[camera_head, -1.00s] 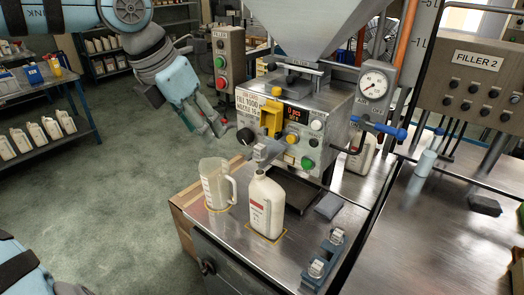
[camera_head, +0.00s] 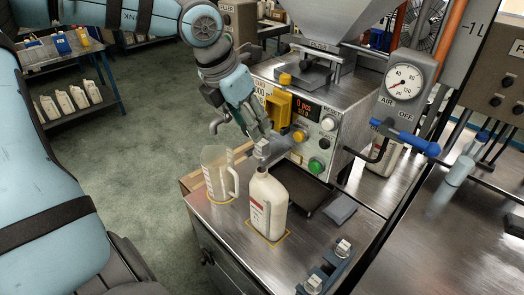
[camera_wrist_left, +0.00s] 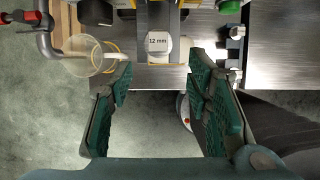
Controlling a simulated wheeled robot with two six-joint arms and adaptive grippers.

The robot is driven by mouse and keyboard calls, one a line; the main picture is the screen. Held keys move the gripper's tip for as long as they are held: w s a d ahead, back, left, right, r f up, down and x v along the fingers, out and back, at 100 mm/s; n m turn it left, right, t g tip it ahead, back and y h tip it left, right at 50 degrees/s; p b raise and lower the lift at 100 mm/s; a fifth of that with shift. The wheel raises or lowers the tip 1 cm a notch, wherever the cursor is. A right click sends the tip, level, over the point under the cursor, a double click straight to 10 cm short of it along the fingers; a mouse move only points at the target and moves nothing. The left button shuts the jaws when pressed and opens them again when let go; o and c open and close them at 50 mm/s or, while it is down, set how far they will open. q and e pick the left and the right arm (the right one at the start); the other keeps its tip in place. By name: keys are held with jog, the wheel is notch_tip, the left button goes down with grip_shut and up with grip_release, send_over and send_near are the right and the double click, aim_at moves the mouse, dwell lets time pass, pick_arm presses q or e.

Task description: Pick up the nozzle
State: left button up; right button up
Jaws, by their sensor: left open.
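The nozzle (camera_head: 262,148) is a pale block at the filler's front, above the white bottle (camera_head: 268,205). In the left wrist view the nozzle (camera_wrist_left: 158,46) is marked "12 mm" and lies ahead, between the lines of my fingers. My left gripper (camera_head: 259,132) is close to the nozzle in the head view. In the left wrist view its green-padded fingers (camera_wrist_left: 160,72) are spread, with nothing between the pads. Two more pale pieces sit in a blue rack (camera_head: 328,268) at the bench's front right. My right gripper is not in view.
A clear jug (camera_head: 216,178) stands left of the bottle on the steel bench (camera_head: 215,225). The filler's panel (camera_head: 308,130) with knobs and a yellow bracket (camera_head: 278,107) is beside my gripper. An air valve with a blue handle (camera_head: 417,143) is at right.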

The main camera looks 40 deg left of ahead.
aim_at(262, 142)
pick_arm(q)
jog(key=x, duration=0.3)
jog(key=w+x, duration=0.1)
jog(key=x, duration=0.3)
jog(key=shift+w+a, duration=0.1)
jog(key=shift+w, duration=0.05)
jog(key=shift+s+r, duration=0.15)
jog(key=shift+s, duration=0.1)
jog(key=shift+c, duration=1.2)
grip_shut()
